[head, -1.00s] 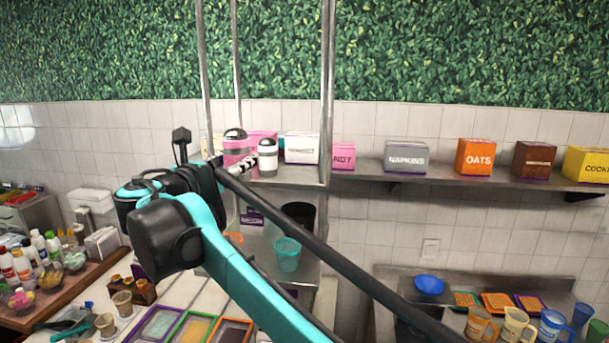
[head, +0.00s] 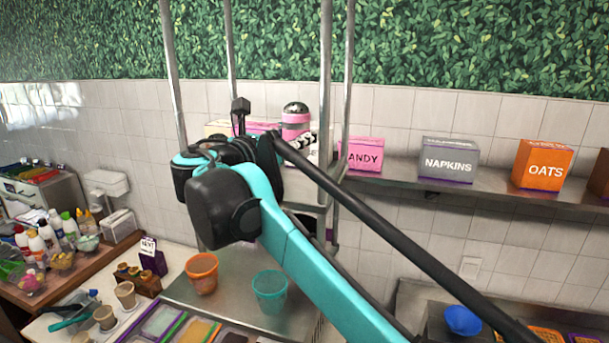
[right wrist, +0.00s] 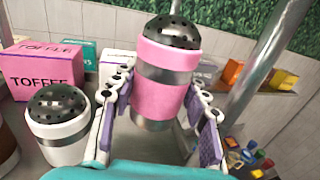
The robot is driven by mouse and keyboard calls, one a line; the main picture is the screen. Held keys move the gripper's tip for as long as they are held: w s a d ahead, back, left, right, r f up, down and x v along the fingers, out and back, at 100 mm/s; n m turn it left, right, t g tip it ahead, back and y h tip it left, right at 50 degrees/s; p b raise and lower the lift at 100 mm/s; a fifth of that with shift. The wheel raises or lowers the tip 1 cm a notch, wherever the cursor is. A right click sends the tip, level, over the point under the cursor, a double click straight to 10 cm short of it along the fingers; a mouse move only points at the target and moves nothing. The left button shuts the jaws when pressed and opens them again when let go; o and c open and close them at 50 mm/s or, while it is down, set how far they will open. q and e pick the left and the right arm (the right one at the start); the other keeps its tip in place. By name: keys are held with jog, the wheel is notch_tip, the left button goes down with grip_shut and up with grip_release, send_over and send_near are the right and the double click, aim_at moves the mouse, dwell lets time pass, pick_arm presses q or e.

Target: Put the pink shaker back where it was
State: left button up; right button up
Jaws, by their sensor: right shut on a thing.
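The pink shaker (head: 296,125) has a dark, perforated dome lid and a silver band. It is upright at the top of the metal rack, and the right wrist view shows it (right wrist: 165,85) between my fingers. My right gripper (head: 303,143) is shut on it. I cannot tell whether its base touches the shelf. A white shaker (right wrist: 62,128) with a similar lid stands left of it in the right wrist view; my arm hides it in the head view. My left gripper is not in view.
A pink toffee box (right wrist: 40,72) stands left behind the white shaker. Metal posts (head: 324,90) frame the rack. A candy box (head: 362,154), napkins box (head: 449,158) and oats box (head: 542,165) line the wall shelf. Orange (head: 202,273) and teal (head: 270,291) cups stand below.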

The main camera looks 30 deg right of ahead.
jog(key=f, duration=0.1)
jog(key=a+f, duration=0.1)
jog(key=shift+s+f, duration=0.25)
jog(key=shift+f, duration=0.1)
jog(key=f, duration=0.1)
jog(key=d+f, duration=0.1)
jog(key=f, duration=0.2)
jog(key=shift+w+d+f+p, duration=0.15)
jog(key=shift+w+f+p, duration=0.15)
jog(key=shift+f+p, duration=0.1)
jog(key=shift+s+a+f, duration=0.1)
jog(key=shift+s+a, duration=0.05)
jog(key=shift+a, duration=0.15)
jog(key=shift+d+f, duration=0.2)
jog(key=o, duration=1.2)
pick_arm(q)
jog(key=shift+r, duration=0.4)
pick_arm(e)
jog(key=shift+o, duration=0.2)
jog(key=shift+a+r, duration=0.1)
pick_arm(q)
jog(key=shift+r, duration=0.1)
pick_arm(e)
jog(key=shift+r, duration=0.1)
